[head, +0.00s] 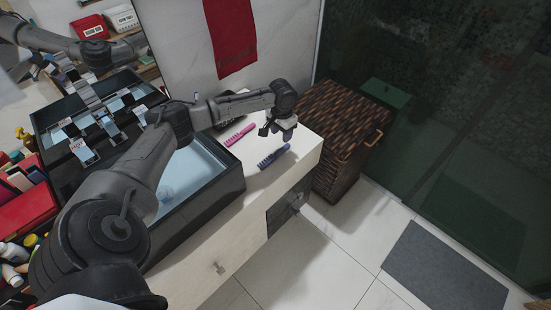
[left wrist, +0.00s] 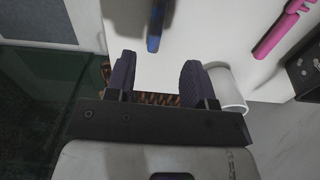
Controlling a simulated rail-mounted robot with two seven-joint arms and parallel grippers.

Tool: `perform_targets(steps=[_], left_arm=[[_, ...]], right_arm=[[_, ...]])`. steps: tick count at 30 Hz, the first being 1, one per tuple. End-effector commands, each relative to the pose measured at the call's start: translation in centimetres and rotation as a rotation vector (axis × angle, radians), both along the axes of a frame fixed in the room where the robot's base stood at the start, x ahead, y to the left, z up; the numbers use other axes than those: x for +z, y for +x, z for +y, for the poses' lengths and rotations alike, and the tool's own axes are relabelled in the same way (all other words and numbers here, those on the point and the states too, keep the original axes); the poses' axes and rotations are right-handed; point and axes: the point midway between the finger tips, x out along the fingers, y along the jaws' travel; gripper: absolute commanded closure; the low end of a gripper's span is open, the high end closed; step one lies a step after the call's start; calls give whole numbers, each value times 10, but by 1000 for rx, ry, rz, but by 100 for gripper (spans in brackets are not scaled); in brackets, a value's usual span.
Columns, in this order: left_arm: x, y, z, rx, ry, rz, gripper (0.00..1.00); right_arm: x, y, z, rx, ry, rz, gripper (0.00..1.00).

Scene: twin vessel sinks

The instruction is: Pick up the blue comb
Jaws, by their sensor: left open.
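The blue comb (head: 273,157) lies on the white countertop near its front edge. My left gripper (head: 277,131) is just beyond it in the head view, close to the right end of the counter. In the left wrist view, the blue comb (left wrist: 154,25) shows at the top, cut off by the frame edge. It is ahead of the two spread fingers of my left gripper (left wrist: 158,62). The gripper is open, with nothing between its fingers. My right gripper is in neither view.
A pink comb (head: 240,134) lies on the counter nearby; it also shows in the left wrist view (left wrist: 282,28). A white cylinder (left wrist: 229,90) stands beside one finger. A black vessel sink (head: 229,183) is left of the combs. A wicker basket (head: 345,125) stands past the counter's end.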

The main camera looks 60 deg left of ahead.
Motion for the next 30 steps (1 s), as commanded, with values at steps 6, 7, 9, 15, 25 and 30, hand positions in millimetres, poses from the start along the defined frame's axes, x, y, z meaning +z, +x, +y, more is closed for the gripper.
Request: perform_targets(steps=[6, 7, 9, 15, 25, 30], left_arm=[[-23, 0, -1, -1, -1, 0, 51], [-25, 0, -1, -1, -1, 0, 51], [-26, 0, -1, -1, -1, -1, 51], [-35, -1, -2, -2, 0, 0, 51], [-76, -3, -6, -1, 1, 1, 51], [-79, -3, -6, -2, 0, -1, 51]], right_arm=[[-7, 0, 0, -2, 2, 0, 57], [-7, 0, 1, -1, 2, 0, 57], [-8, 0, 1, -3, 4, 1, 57], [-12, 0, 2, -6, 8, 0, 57], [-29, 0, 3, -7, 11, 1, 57], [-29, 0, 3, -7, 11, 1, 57]])
